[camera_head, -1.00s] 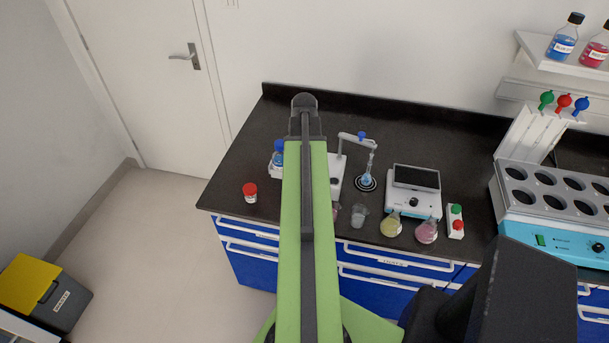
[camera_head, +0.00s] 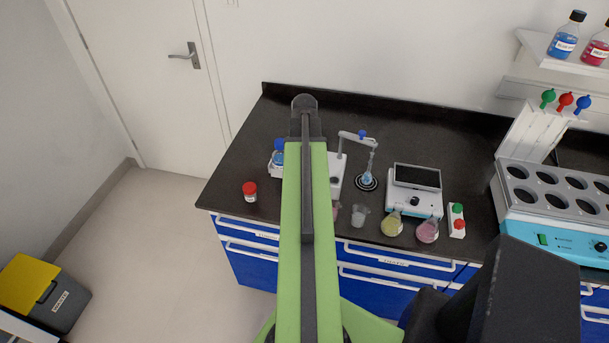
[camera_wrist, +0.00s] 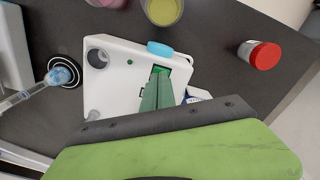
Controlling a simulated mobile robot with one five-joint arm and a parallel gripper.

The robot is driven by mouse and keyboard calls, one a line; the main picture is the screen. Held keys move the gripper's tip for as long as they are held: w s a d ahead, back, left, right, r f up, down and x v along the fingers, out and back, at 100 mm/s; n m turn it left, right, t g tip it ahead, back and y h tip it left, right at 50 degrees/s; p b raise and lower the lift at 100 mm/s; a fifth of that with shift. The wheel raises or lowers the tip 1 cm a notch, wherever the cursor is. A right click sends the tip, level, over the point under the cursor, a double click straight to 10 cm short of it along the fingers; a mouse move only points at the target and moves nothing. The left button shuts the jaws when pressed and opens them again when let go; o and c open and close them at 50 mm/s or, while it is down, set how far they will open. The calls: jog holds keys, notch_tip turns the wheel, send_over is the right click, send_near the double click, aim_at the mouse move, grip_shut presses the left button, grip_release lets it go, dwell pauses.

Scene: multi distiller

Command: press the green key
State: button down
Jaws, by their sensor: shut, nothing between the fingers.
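In the wrist view, my gripper (camera_wrist: 153,92) has its greenish fingers shut and empty over a white device (camera_wrist: 115,85). A bright green patch (camera_wrist: 181,65) shows on the device beside the fingers, partly covered by them; I cannot tell if they touch it or if it is a key. A small green dot (camera_wrist: 129,62) is also on the device. In the head view my arm hides the gripper and most of the white device (camera_head: 337,172). A small white box (camera_head: 457,227) at the right has a green button (camera_head: 457,208) and a red button (camera_head: 459,224).
A glass piece (camera_head: 367,177) stands on a black ring right of the device. A red-capped jar (camera_head: 249,190), a beaker (camera_head: 359,214), a yellow flask (camera_head: 392,223) and a pink flask (camera_head: 428,231) stand near the front edge. A scale (camera_head: 413,205) and a blue-fronted heater (camera_head: 570,240) stand right.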

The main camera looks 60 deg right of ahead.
jog(key=shift+f+b, duration=0.35)
jog(key=shift+f, duration=0.05)
jog(key=shift+r, duration=0.1)
notch_tip(320, 180, up, 7)
jog(key=p, duration=0.7)
